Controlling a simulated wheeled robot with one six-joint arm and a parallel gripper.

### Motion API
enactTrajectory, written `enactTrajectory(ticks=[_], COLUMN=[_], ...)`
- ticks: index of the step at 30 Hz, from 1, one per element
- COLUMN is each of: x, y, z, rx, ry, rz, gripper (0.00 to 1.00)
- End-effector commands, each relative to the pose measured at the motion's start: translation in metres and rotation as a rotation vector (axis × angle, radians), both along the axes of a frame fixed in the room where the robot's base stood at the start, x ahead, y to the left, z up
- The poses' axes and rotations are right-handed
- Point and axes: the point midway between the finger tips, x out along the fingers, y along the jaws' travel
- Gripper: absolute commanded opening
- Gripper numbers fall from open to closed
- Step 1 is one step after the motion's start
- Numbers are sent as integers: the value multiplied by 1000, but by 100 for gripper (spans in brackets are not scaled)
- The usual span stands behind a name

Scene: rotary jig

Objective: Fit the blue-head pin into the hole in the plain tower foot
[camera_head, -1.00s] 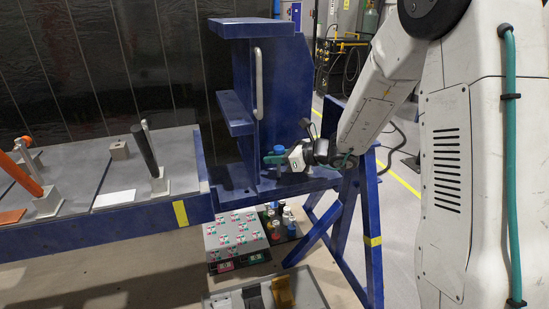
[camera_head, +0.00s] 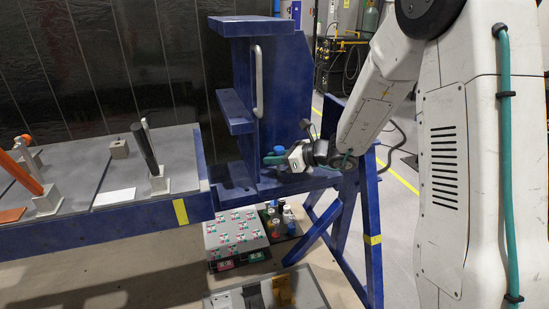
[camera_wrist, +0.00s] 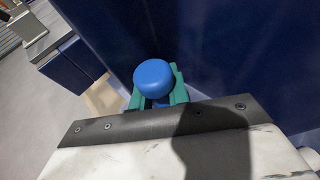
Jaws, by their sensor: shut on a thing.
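My gripper (camera_head: 272,158) is shut on the blue-head pin. The pin's round blue head (camera_head: 281,149) shows just above the teal fingers, at the blue stand's right side. In the wrist view the blue head (camera_wrist: 154,78) sits between the teal fingertips (camera_wrist: 158,99); its shank is mostly hidden. On the bench at left, a dark leaning post rises from a grey foot (camera_head: 160,185), and an orange post from another foot (camera_head: 47,201). I cannot tell which is the plain tower foot. My gripper is well right of them all.
The blue stand (camera_head: 279,80) with shelves and a pale handle rises close beside my gripper. The grey bench (camera_head: 100,180) carries a white plate (camera_head: 115,197) and an orange plate (camera_head: 12,215). Boxes and bottles (camera_head: 275,222) lie below. A blue trestle leg (camera_head: 371,225) stands at right.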

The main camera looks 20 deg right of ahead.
Motion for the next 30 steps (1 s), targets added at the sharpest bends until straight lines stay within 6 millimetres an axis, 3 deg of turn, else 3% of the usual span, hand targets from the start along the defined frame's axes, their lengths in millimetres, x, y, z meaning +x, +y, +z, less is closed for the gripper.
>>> enactTrajectory(ticks=[30], x=[-2], y=[1], z=[8], rx=[-1], ry=[-1], rz=[0], gripper=[0])
